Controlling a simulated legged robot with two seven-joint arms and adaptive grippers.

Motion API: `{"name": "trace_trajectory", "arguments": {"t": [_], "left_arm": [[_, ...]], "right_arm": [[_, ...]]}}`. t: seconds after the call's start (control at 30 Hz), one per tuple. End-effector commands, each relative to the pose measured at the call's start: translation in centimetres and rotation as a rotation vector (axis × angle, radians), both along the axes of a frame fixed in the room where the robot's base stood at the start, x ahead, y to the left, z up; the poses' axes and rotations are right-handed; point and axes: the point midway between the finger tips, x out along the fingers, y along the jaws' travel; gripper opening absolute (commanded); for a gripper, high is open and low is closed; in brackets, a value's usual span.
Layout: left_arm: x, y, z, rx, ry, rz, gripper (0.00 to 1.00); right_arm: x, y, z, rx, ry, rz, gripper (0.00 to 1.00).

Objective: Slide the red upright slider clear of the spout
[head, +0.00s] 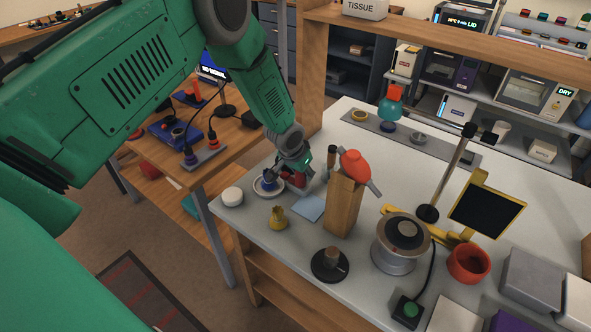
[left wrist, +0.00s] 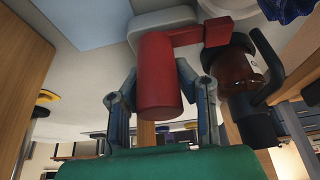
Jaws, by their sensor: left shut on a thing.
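The red upright slider (left wrist: 158,80) shows in the left wrist view as a red post with a side arm ending in a red block (left wrist: 217,32), near a light grey base (left wrist: 150,20). My left gripper (head: 296,178) reaches down to the bench, and its fingers are shut around the red post. In the head view only bits of red show beside the gripper. A brown jar (left wrist: 250,75) with a dark collar and handle stands close beside the red block. I cannot clearly make out the spout or whether the block is clear of it. My right gripper is not in view.
A tall wooden block (head: 343,208) with an orange-red top stands just right of the gripper. A pale blue sheet (head: 310,207), a yellow pot (head: 278,217) and a white puck (head: 232,196) are close by. A white saucer (head: 257,188) lies left of the gripper.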

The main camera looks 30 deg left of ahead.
Motion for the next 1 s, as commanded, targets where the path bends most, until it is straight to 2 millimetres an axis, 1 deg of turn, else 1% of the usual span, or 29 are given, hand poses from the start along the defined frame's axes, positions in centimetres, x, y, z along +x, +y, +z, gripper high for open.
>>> {"name": "trace_trajectory", "arguments": {"t": [0.03, 0.1, 0.33, 0.37, 0.4, 0.7, 0.77, 0.87, 1.0], "left_arm": [[-0.1, -0.4, -0.1, 0.002, 0.001, -0.002, 0.00], [-0.2, -0.6, -0.1, 0.002, 0.002, 0.001, 0.00], [-0.2, -0.5, -0.1, 0.001, 0.002, 0.001, 0.00], [-0.2, -0.5, -0.1, 0.001, 0.002, 0.001, 0.30], [-0.2, -0.5, -0.1, 0.001, 0.002, 0.001, 0.43], [-0.2, -0.5, 0.0, 0.001, 0.001, 0.001, 0.43], [-0.2, -0.5, 0.2, 0.001, 0.001, 0.001, 0.43], [-0.5, -0.5, 1.1, 0.001, 0.000, 0.001, 0.43], [-1.5, -0.4, 3.6, 0.001, -0.001, 0.000, 0.43]], "right_arm": [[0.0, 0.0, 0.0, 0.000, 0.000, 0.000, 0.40], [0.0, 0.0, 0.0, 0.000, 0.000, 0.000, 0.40], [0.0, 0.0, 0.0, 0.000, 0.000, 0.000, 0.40], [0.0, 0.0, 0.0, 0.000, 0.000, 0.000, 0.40], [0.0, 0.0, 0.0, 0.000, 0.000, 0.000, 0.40], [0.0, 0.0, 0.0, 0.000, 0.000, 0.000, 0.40], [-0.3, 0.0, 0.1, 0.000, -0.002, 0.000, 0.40], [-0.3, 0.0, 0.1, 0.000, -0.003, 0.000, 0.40], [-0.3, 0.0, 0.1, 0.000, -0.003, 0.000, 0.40]]}}
